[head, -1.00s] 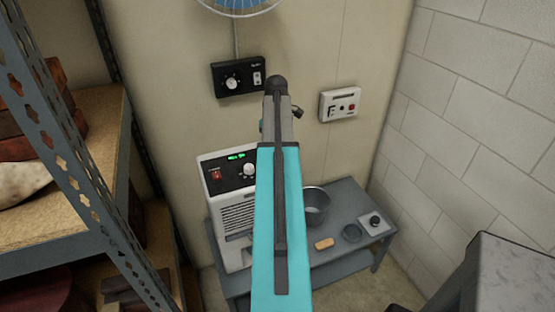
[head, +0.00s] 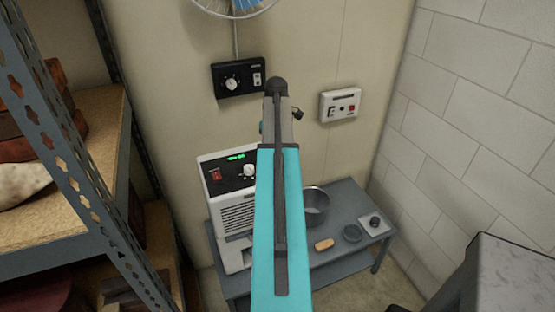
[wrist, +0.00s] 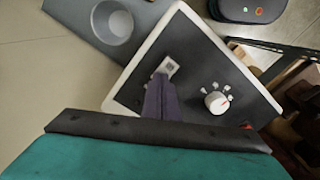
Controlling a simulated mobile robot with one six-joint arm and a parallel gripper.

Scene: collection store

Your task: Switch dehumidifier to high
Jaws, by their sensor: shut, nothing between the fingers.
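The dehumidifier (head: 240,215) is a white box on a low grey table. Its dark sloped panel has a green lit display (head: 236,156), a red switch (head: 216,174) and a white knob (head: 249,170). In the wrist view the panel (wrist: 133,92) lies tilted, with the knob (wrist: 216,102) ringed by small white marks. My gripper (wrist: 160,80) is shut and empty over the panel, to the left of the knob and apart from it in the picture. Whether its tips touch the panel I cannot tell. In the head view my arm hides the gripper and the panel's right side.
A black control box (head: 238,79) with a dial and a white box (head: 340,105) hang on the wall. A fan (head: 236,6) is above. The table (head: 295,277) holds a metal bucket (head: 316,203), a tan block (head: 324,245) and small items. Metal shelving (head: 75,170) stands close on the left.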

